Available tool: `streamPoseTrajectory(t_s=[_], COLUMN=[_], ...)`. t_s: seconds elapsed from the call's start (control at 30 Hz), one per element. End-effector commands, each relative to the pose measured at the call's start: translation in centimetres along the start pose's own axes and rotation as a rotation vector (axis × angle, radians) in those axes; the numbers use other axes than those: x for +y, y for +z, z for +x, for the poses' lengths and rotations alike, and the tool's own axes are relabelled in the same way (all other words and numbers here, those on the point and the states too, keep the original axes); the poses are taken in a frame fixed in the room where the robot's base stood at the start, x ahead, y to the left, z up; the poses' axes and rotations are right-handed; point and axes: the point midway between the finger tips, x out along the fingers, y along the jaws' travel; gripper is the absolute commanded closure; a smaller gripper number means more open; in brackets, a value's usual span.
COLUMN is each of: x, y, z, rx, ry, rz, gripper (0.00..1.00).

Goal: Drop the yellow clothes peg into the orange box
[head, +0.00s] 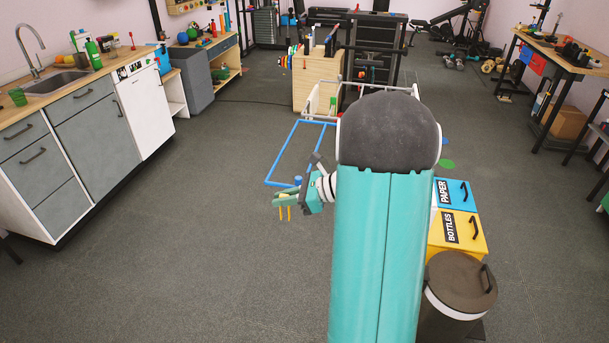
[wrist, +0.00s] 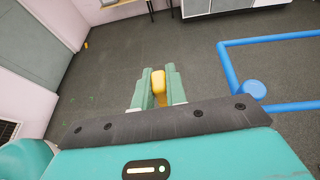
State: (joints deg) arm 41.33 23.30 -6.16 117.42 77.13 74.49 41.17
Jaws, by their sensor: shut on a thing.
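My gripper (head: 284,200) is held out over open floor, left of my arm in the head view. It is shut on the yellow clothes peg (head: 289,213), whose two prongs hang below the fingers. In the wrist view the peg (wrist: 158,82) sits between the two green fingers of my gripper (wrist: 157,88). Part of the peg is hidden by the fingers. I cannot make out an orange box for certain in either view.
A blue frame (head: 294,151) lies beyond my gripper. Blue and yellow bins (head: 470,238) and a dark round bin (head: 461,288) stand right of my arm. A sink counter (head: 75,125) lines the left wall. The floor between is clear.

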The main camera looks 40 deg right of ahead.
Motion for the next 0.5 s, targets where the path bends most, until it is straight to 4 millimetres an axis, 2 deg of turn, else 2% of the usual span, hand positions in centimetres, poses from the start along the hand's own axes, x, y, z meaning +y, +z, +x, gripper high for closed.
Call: streamPoseTrajectory(t_s=[0.03, 0.2, 0.3, 0.5], x=[1.2, 5.4, 7.5, 10.4], y=[-1.0, -4.6, -6.5, -9.2], z=[1.9, 9.0, 12.7, 18.0], rx=[0.0, 0.001, 0.001, 0.0], ry=[0.022, 0.081, 0.109, 0.148], rz=[0.002, -0.019, -0.033, -0.055], gripper=[1.0, 1.0, 1.0, 1.0])
